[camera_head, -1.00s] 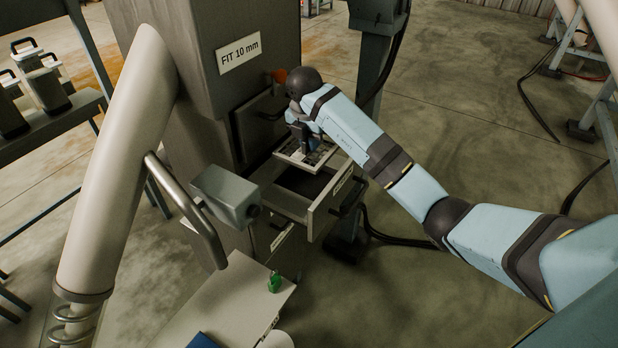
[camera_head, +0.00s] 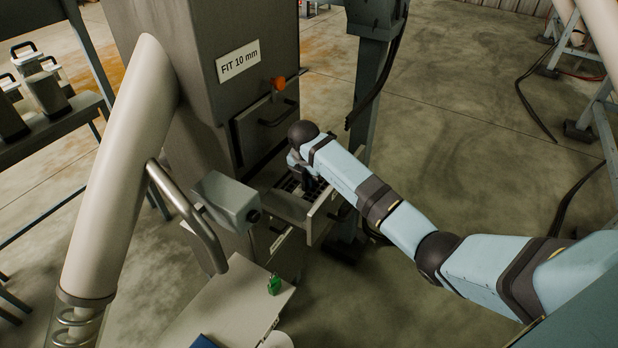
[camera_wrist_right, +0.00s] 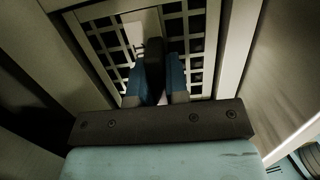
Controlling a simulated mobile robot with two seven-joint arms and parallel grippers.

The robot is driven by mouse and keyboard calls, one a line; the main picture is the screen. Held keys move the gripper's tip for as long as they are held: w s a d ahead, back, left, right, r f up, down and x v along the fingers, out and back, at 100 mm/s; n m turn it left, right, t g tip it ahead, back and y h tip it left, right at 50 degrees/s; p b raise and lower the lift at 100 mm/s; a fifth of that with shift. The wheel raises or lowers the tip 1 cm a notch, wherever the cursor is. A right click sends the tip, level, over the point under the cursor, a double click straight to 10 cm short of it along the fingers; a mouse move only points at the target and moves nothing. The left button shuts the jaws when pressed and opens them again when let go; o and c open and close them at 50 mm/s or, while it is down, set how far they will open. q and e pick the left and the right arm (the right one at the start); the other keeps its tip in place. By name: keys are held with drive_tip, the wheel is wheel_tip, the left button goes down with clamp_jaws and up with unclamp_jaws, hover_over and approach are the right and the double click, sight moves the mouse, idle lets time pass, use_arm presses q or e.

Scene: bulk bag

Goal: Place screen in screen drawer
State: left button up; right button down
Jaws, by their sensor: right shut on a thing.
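The screen (camera_wrist_right: 112,42) is a pale frame with a grid of square openings, seen close in the right wrist view. In the head view only a dark gridded part of the screen (camera_head: 288,184) shows, low inside the open screen drawer (camera_head: 322,214). My right gripper (camera_head: 306,182) points down into the drawer. In the wrist view the right gripper (camera_wrist_right: 156,92) has its blue fingers shut on the screen's middle part. Drawer walls (camera_wrist_right: 238,45) stand beside the screen. I cannot tell whether the screen rests on the drawer floor. My left gripper is not in view.
The grey machine housing with its "FIT 10 mm" sign (camera_head: 239,61) rises behind the drawer. A closed hatch with a handle (camera_head: 277,117) is above it. A thick pale pipe (camera_head: 120,170) and a grey box (camera_head: 226,200) stand left. A small table (camera_head: 235,305) holds a green item (camera_head: 274,284).

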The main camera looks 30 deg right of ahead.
drive_tip(key=shift+f, duration=0.1)
drive_tip(key=c, duration=1.1)
unclamp_jaws()
drive_tip(key=shift+r, duration=0.3)
drive_tip(key=r, duration=0.4)
drive_tip(key=a+r+b, duration=0.1)
drive_tip(key=r, duration=0.2)
drive_tip(key=s+r+b, duration=0.1)
drive_tip(key=r, duration=0.3)
drive_tip(key=shift+a+r, duration=0.25)
drive_tip(key=shift+r, duration=0.05)
drive_tip(key=shift+f, duration=0.1)
